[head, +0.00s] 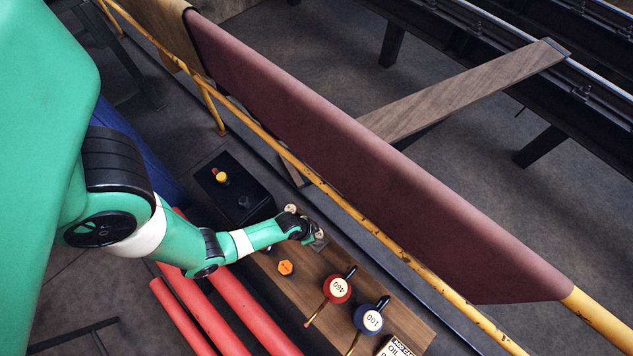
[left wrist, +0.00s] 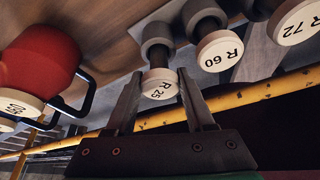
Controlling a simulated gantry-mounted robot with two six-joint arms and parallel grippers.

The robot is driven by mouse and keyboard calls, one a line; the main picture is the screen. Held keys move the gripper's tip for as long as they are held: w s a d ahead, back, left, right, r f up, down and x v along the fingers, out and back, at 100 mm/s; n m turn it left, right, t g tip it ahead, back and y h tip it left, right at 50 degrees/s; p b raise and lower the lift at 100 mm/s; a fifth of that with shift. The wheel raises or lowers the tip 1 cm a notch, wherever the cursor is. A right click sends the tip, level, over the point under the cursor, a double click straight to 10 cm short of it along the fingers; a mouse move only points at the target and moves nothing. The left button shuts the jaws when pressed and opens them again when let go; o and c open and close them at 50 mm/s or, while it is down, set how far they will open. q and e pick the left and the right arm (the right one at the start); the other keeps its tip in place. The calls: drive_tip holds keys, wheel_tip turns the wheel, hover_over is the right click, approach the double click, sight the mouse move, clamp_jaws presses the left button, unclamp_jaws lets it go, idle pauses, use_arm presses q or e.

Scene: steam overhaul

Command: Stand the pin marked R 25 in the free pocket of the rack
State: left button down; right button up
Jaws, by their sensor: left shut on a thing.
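The pin marked R 25 (left wrist: 160,84) shows its pale round labelled end between the fingers of my left gripper (left wrist: 158,90), which is shut on it. A grey cylindrical part (left wrist: 157,40) shows just beyond that end. Pins marked R 60 (left wrist: 218,50) and R 72 (left wrist: 298,22) are in a row to its right, apart from the fingers. In the head view, my left gripper (head: 314,240) is at the far-left end of the wooden board, and its wrist hides most of the pins. I cannot make out the rack's free pocket. My right gripper is not in view.
On the wooden board (head: 405,299) are an orange hexagonal piece (head: 286,268), a red can (head: 338,288), a blue can (head: 369,319) and an oil box (head: 396,347). A black button box (head: 234,187) stands behind. A yellow rail (head: 350,211) runs along the far side.

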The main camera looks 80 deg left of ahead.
use_arm(q)
drive_tip(key=shift+f+b, duration=0.3)
drive_tip(key=shift+f, duration=0.1)
drive_tip(key=shift+c, duration=0.9)
unclamp_jaws()
drive_tip(key=p+v, duration=0.7)
drive_tip(key=v, duration=0.4)
drive_tip(key=shift+r, duration=0.35)
